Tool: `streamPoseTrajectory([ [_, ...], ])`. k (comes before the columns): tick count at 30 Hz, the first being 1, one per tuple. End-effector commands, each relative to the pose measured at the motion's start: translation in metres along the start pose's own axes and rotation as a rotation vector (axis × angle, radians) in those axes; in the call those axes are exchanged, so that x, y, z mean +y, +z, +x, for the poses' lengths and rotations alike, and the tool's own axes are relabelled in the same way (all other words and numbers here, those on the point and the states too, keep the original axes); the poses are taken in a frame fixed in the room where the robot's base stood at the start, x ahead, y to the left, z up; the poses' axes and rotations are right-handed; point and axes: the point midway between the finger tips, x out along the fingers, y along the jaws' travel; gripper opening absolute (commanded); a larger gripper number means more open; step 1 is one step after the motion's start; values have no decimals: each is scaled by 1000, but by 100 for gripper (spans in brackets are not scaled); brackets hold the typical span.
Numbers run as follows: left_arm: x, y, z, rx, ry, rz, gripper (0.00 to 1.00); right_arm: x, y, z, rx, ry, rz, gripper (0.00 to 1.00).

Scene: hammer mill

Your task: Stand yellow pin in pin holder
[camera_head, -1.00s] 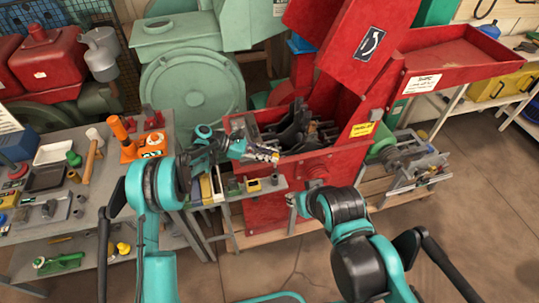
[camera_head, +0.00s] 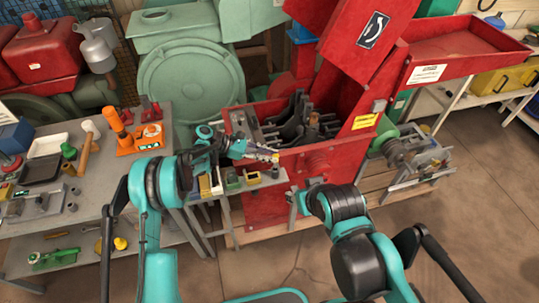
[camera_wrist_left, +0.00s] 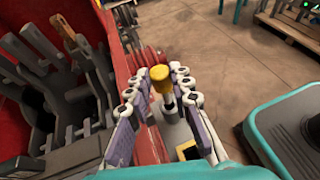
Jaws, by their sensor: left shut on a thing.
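The yellow pin (camera_wrist_left: 161,80) has a round yellow head and a grey shaft. In the left wrist view it sits between the fingers of my left gripper (camera_wrist_left: 160,88), which is shut on it. In the head view my left gripper (camera_head: 267,155) is above the small grey shelf at the front of the red mill; the pin is too small to make out there. A yellow-rimmed square block with a dark opening (camera_head: 253,178), possibly the pin holder, stands on that shelf below the gripper. It also shows partly in the left wrist view (camera_wrist_left: 187,151). My right gripper (camera_head: 298,196) is small, mostly behind its arm.
The open red mill housing (camera_head: 335,165) with dark hammers inside is right beside my left gripper. Green and dark small blocks (camera_head: 232,178) stand on the shelf (camera_head: 228,192). A grey workbench (camera_head: 95,195) with tools is at the left. Open floor lies in front.

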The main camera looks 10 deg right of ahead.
Motion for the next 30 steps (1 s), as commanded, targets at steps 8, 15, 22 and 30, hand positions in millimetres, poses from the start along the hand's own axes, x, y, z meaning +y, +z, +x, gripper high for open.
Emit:
streamPoseTrajectory([
  [8, 0, 0, 0, 0, 0, 0, 0, 0, 2, 2, 0, 0, 0, 40],
  [15, 0, 0, 0, 0, 0, 0, 0, 0, 2, 3, 0, 0, 0, 40],
  [22, 0, 0, 0, 0, 0, 0, 0, 0, 2, 3, 0, 0, 0, 40],
  [30, 0, -1, 0, 0, 0, 0, 0, 0, 4, 6, 0, 0, 0, 40],
])
